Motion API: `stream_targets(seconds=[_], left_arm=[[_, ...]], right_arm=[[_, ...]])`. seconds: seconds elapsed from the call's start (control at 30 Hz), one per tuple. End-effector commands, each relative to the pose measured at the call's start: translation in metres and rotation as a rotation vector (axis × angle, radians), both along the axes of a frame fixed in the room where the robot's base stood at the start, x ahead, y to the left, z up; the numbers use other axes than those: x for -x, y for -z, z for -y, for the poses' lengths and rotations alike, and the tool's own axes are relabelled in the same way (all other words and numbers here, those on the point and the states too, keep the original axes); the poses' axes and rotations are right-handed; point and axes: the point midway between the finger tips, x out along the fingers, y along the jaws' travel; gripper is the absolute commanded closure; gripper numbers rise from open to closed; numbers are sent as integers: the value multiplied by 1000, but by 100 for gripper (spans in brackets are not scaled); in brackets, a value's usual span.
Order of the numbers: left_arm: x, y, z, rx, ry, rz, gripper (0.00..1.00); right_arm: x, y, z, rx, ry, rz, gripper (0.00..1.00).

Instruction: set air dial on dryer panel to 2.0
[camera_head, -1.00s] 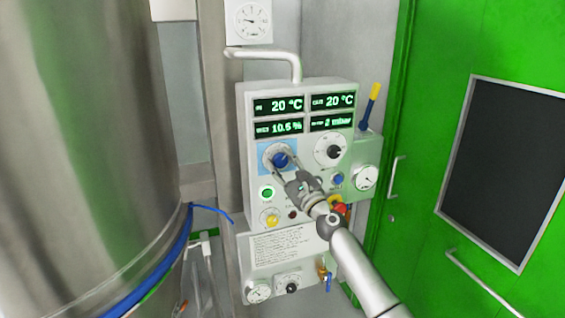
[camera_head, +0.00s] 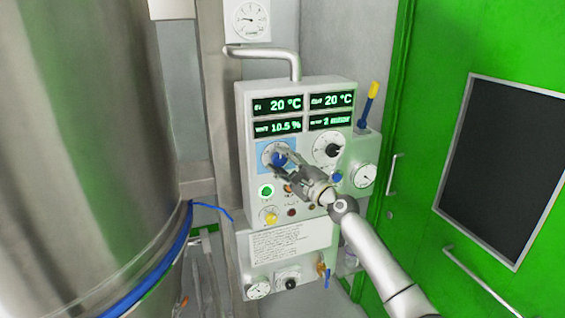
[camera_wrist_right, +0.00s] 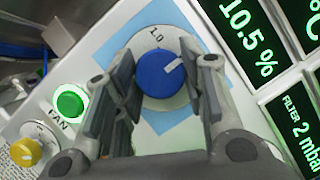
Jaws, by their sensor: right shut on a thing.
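The dryer panel (camera_head: 340,88) is a pale box with green readouts on the wall. A blue dial knob (camera_wrist_right: 160,76) with a white pointer sits on a round white scale over a light blue square. "1.0" is legible on the scale; the pointer is turned toward the upper right in the wrist view. My right gripper (camera_head: 279,161) has its fingers on both sides of this knob and is shut on it. The fingers hide part of the scale and any label. The knob also shows in the head view (camera_head: 277,159). My left gripper is out of view.
A black-pointer dial (camera_head: 328,148) is to the right of the blue one. A green button (camera_wrist_right: 70,103) labelled FAN and a yellow knob (camera_wrist_right: 26,152) are close by. A large steel vessel (camera_head: 80,150) stands left; a green door (camera_head: 425,110) is at right.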

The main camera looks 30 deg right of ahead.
Motion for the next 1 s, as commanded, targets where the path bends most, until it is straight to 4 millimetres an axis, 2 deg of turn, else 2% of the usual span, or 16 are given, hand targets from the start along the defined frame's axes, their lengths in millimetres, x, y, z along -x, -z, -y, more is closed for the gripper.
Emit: stream_targets(seconds=[0.33, 0.37, 0.53, 0.87, 1.0], left_arm=[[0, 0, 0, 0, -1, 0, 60], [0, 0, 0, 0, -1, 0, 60], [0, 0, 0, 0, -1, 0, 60], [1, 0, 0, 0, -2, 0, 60], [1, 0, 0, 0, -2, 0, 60]], right_arm=[[0, 1, -1, 3, -2, -2, 86], [0, 1, -1, 3, -2, -2, 60], [0, 1, -1, 2, -1, -1, 40], [1, 1, 0, 1, -1, -2, 40], [9, 3, 1, 2, 0, -2, 40]])
